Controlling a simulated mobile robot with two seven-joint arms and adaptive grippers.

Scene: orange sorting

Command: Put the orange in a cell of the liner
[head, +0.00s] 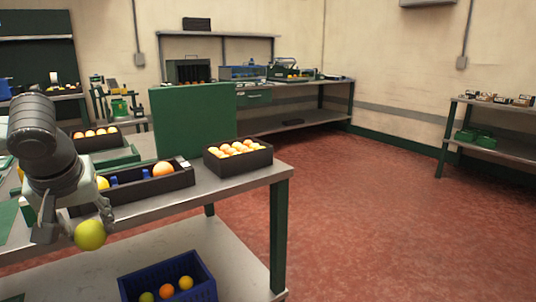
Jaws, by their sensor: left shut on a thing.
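My left gripper (76,222) reaches down from the left at the table's front edge. It is shut on a yellow-green orange (90,236), held below its fingers and in front of the table edge. A black box (238,168) on the table's right end holds several pale oranges in what looks like a liner; its cells are too small to make out. A long black tray (150,191) behind the gripper holds an orange (163,169), blue items and a yellow fruit (102,182) partly hidden by my arm. My right gripper is not in view.
A green upright panel (194,120) stands behind the tray. Another black box (98,142) of oranges is at the back left. A blue crate (205,291) with several fruits sits on the lower shelf (235,262). The red floor to the right is clear.

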